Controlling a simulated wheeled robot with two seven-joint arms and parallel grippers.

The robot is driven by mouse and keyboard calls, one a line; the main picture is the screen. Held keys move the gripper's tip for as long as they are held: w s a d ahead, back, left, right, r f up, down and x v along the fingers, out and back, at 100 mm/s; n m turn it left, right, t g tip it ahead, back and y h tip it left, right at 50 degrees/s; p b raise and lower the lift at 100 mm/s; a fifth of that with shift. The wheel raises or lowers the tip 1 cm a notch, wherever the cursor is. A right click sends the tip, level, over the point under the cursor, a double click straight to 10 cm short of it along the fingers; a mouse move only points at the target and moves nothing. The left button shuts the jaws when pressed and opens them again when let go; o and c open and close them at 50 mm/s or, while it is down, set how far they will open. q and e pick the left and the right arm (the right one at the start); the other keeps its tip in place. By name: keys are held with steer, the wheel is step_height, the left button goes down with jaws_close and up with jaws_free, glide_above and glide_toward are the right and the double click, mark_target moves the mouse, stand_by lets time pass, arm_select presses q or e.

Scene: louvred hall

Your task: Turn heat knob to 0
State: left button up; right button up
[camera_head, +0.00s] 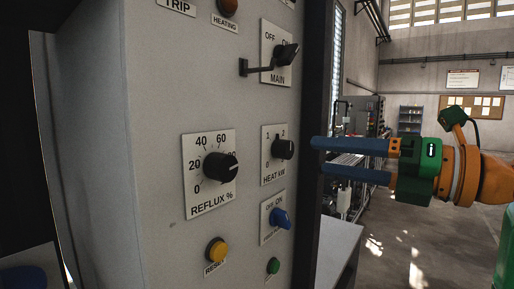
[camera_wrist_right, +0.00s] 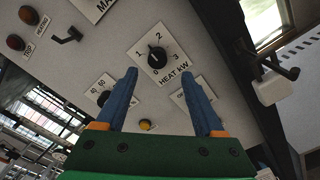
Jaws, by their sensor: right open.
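The heat knob (camera_head: 283,149) is a black knob on a white plate marked HEAT kW, on the right side of the grey panel. In the right wrist view the knob (camera_wrist_right: 157,59) sits beyond and between the fingertips, with 1, 2 and 3 around it. I cannot read its pointer surely. My right gripper (camera_head: 318,155) has blue fingers spread apart, empty, reaching in from the right near the panel's edge. In the right wrist view its fingers (camera_wrist_right: 159,72) point toward the knob and look apart from it. My left gripper is not in view.
Close by are the reflux knob (camera_head: 221,167), a blue switch (camera_head: 280,218), the yellow reset button (camera_head: 216,249), a green button (camera_head: 273,266) and the main switch (camera_head: 286,55) with a lever sticking out. A grey surface (camera_head: 337,247) lies below right. Open floor lies behind my right arm.

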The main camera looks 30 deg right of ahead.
mark_target(290, 151)
steer(key=p+x, duration=0.1)
steer(key=x, duration=0.1)
steer(key=p+x, duration=0.1)
steer(key=x, duration=0.1)
steer(key=p+x, duration=0.1)
steer(key=x, duration=0.1)
steer(key=shift+w+a+r, duration=0.2)
steer(key=shift+a+r, duration=0.1)
steer(key=shift+d+f, duration=0.1)
steer(key=shift+p, duration=0.35)
steer(key=shift+w, duration=0.25)
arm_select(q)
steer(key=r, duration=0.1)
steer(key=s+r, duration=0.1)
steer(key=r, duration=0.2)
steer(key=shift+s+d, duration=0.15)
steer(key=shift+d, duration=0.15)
arm_select(e)
jaws_close()
steer(key=shift+w, duration=0.1)
